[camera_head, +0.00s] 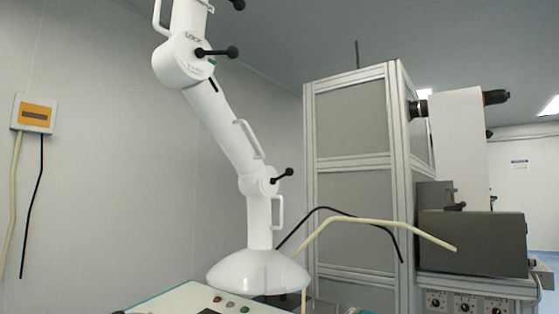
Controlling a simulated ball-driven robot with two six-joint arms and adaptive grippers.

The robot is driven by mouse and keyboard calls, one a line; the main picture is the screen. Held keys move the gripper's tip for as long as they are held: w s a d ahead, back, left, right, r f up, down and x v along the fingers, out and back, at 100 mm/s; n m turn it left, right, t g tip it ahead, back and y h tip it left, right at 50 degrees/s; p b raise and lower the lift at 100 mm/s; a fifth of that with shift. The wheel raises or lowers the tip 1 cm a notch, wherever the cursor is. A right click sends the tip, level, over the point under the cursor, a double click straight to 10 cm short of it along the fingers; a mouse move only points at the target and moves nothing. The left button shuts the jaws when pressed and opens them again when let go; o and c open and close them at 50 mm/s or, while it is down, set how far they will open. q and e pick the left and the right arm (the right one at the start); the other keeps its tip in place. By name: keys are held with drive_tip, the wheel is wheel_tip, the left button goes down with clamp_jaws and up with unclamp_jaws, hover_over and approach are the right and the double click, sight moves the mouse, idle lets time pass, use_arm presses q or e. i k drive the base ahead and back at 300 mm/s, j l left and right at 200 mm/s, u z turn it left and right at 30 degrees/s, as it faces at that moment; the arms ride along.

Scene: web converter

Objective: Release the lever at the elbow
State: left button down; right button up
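A white jointed extraction arm (222,125) hangs down in the middle left, ending in a wide dome hood (258,272). At its large upper bend, a black lever (218,52) with a round knob sticks out to the right, near a small green mark. At the lower joint above the hood, another black lever (282,175) points up and right. A third black knob (238,4) shows at the top edge, partly cut off. White handles sit along the arm. Neither of my grippers is in view, and nothing touches the levers.
A framed grey cabinet (352,116) stands right of the arm, with a white web roll (459,140) and dark box (472,243) beyond. Below the hood is a panel with buttons (185,298). A wall box (35,114) is at left. Cream and black tubes (385,222) cross in front of the cabinet.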

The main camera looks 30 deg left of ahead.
sight(232, 51)
drive_tip(key=l+u, duration=0.1)
drive_tip(key=u, duration=0.3)
drive_tip(key=k+u, duration=0.15)
drive_tip(key=u, duration=0.3)
drive_tip(key=k+l+u, duration=0.1)
drive_tip(key=u, duration=0.3)
